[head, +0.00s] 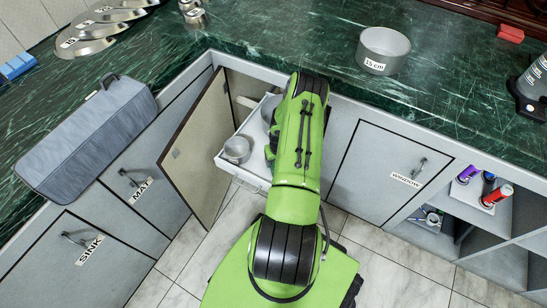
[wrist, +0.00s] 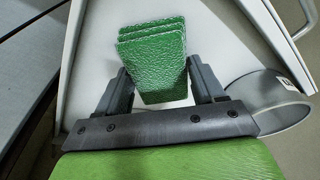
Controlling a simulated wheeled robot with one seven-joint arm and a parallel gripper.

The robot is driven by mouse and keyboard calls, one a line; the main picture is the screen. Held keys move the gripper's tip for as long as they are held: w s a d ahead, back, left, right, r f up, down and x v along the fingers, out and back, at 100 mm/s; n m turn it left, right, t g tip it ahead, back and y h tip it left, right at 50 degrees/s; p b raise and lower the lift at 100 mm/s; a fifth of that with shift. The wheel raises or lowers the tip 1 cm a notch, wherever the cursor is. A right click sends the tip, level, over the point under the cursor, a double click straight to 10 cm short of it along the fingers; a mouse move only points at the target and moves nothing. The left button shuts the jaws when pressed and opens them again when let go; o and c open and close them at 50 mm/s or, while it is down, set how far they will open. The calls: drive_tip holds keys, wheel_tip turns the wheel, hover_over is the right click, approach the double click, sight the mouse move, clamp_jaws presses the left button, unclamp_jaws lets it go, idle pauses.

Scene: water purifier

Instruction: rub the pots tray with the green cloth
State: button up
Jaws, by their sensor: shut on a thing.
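The white pots tray (head: 242,176) is pulled out of the open cabinet in the head view. A grey pot (head: 236,150) stands at its front left, and more metal pots show partly behind my arm. In the wrist view, my gripper (wrist: 160,73) is shut on the folded green cloth (wrist: 152,50), over the white tray surface (wrist: 92,62). I cannot tell whether the cloth touches the tray. A grey pot (wrist: 268,98) stands just right of the fingers. In the head view my green arm hides the gripper and cloth.
An open cabinet door (head: 196,150) stands left of the tray. A grey bag (head: 90,138) lies on the left counter edge. A pot labelled 15 cm (head: 384,52) stands on the green counter. Shelves with bottles (head: 495,195) are at the right.

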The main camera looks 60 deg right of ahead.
drive_tip(key=shift+s+d, duration=0.15)
drive_tip(key=shift+s, duration=1.35)
drive_tip(key=shift+s+d, duration=0.15)
drive_tip(key=shift+s, duration=1.3)
drive_tip(key=shift+c, duration=0.2)
drive_tip(key=shift+s+f, duration=0.1)
drive_tip(key=shift+s, duration=0.1)
drive_tip(key=shift+c, duration=1.1)
drive_tip(key=shift+f, duration=0.1)
drive_tip(key=shift+w+a+r+b, duration=0.15)
drive_tip(key=shift+w+b, duration=0.1)
drive_tip(key=shift+w, duration=1.5)
drive_tip(key=shift+w+a+r+b, duration=0.15)
drive_tip(key=shift+w+b, duration=0.05)
drive_tip(key=shift+w, duration=1.5)
drive_tip(key=shift+w+a+f, duration=0.15)
drive_tip(key=shift+w, duration=1.6)
drive_tip(key=shift+r+p, duration=1.85)
drive_tip(key=shift+r, duration=1.2)
